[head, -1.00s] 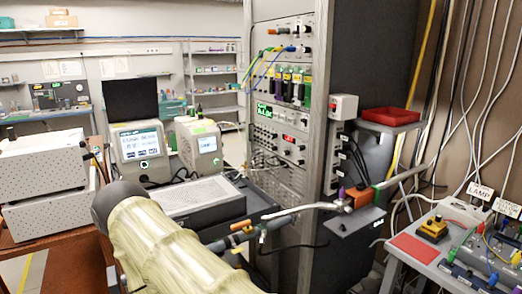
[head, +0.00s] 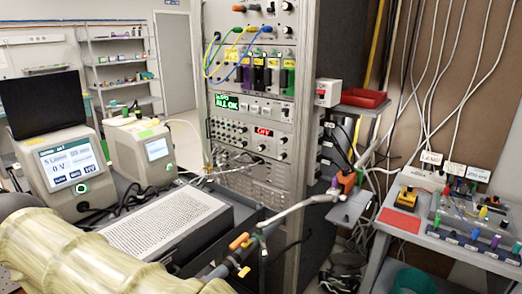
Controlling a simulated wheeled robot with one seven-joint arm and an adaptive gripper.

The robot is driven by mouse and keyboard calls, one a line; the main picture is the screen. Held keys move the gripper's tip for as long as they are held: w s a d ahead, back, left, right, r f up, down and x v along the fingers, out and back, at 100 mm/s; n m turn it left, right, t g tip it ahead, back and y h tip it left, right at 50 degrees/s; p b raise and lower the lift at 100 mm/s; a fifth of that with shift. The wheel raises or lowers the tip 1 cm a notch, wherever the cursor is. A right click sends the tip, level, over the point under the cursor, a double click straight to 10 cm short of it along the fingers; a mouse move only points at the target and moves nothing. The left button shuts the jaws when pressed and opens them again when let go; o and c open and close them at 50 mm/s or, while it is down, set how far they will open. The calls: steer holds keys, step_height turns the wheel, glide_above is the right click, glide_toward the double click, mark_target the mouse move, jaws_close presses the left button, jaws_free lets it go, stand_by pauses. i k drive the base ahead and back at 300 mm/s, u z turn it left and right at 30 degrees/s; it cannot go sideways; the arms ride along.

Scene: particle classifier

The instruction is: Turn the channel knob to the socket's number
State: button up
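The tall instrument rack (head: 302,130) stands at the centre of the head view. Its panels carry several small dark knobs, including a knob (head: 282,154) beside a red display (head: 264,132). I cannot tell which one is the channel knob, and no socket number is readable. Green, yellow and blue cables (head: 232,44) plug into the upper panels, above a row of coloured modules (head: 259,75). A green display (head: 227,102) appears to read "ALL OK". My pale-sleeved arm crosses the lower left, short of the rack. My gripper is not in view.
A perforated grey box (head: 155,222) lies before the rack. A jointed metal pipe (head: 297,212) crosses in front. A cluttered bench (head: 440,238) stands at the right.

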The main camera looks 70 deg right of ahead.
mark_target(262, 147)
steer(key=z, duration=1.55)
